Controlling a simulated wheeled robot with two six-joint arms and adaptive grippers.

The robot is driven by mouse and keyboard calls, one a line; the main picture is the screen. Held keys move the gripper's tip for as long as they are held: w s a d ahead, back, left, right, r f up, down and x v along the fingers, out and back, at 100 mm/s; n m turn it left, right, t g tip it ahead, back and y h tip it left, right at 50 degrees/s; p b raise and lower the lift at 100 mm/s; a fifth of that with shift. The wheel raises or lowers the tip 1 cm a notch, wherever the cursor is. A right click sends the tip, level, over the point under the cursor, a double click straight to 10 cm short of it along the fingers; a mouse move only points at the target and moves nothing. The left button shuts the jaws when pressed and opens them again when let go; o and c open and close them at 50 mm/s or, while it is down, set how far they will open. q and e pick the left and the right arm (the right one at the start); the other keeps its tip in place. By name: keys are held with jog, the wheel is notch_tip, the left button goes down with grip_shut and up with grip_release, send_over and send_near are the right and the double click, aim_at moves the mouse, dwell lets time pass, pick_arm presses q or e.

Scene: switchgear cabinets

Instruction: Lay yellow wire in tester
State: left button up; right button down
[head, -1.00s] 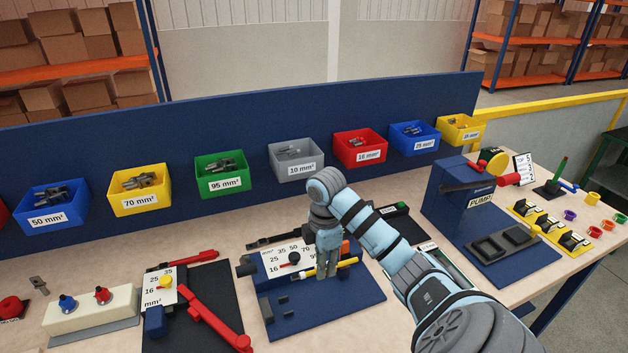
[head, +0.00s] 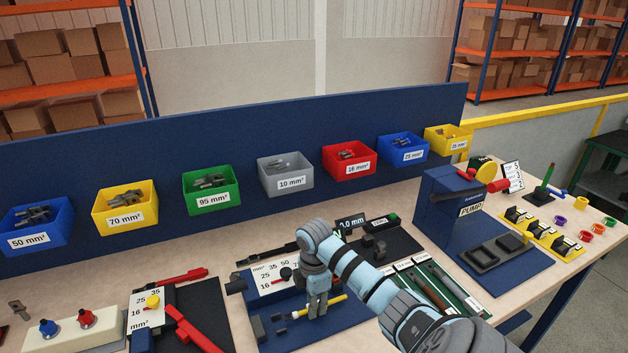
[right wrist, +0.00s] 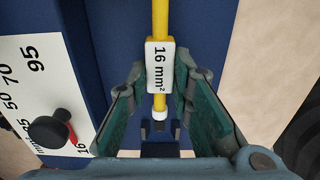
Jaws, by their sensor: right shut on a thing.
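The yellow wire (head: 333,303) carries a white tag reading 16 mm² (right wrist: 160,66) and has a pale collar and dark tip at its near end. My right gripper (head: 317,309) is shut on the wire at the tag, with a finger on each side in the right wrist view (right wrist: 162,72). It holds the wire over the blue base plate, in front of the blue block with a dial (head: 284,274). A dark station (head: 385,241) with a small display reading 0.0 mm, possibly the tester, stands behind my right arm, partly hidden. My left gripper is out of view.
A black plate with a red-handled tool (head: 195,330) lies to the left. Labelled bins, such as the grey one (head: 286,178), hang along the blue back panel.

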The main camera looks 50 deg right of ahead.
jog(key=shift+s+f, duration=0.1)
jog(key=shift+f, duration=0.05)
jog(key=shift+w+a+p, duration=0.25)
jog(key=shift+a+p, duration=0.1)
jog(key=shift+p, duration=0.05)
dwell(0.4)
jog(key=c, duration=1.3)
grip_release()
jog(key=shift+c, duration=0.2)
notch_tip(320, 180, up, 8)
jog(key=shift+f, duration=0.25)
jog(key=shift+f, duration=0.1)
